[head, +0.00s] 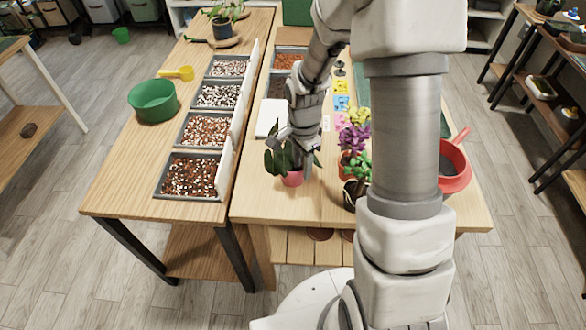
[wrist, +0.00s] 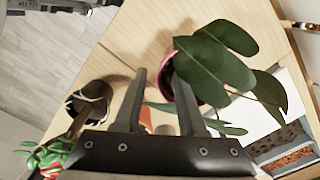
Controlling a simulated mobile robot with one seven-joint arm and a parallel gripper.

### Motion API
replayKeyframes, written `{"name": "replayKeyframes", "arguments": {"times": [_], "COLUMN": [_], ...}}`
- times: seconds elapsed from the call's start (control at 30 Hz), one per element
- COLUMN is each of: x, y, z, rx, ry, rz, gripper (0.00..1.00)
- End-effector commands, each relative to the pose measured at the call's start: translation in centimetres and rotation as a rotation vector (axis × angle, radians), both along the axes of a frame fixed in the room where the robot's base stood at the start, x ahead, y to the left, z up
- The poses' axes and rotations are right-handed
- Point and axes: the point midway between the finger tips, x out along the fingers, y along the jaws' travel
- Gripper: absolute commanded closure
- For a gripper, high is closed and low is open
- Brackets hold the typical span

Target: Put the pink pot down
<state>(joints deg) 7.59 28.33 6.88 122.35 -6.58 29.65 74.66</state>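The pink pot (head: 292,179) holds a plant with large dark green leaves. It appears to stand upright on the light wooden table (head: 262,206), near its front left part. My gripper (head: 305,165) is low beside the pot, just behind and to its right. In the wrist view the pink pot (wrist: 167,84) shows beyond my right finger, its rim partly covered by that finger and the leaves. My gripper (wrist: 160,75) has its fingers apart, with a gap between the left finger and the pot. Contact of the right finger with the pot cannot be told.
Right of the pot stand a dark pot (head: 350,196) with green leaves and purple and yellow flowers. A white sheet (head: 270,118) lies behind. Trays of substrate (head: 190,176) line the left. The table's front left is clear.

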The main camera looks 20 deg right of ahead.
Motion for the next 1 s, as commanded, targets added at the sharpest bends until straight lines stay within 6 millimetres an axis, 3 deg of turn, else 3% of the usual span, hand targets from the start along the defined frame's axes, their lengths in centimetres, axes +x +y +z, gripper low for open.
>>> {"name": "replayKeyframes", "arguments": {"times": [0.03, 0.27, 1.0], "x": [0.0, 0.0, 0.01], "y": [0.0, 0.0, -0.01], "z": [0.02, 0.04, 0.06], "rx": [0.0, 0.0, 0.0], "ry": [0.0, 0.0, 0.0], "rz": [0.0, 0.0, 0.0], "gripper": [0.6, 1.0, 1.0]}}
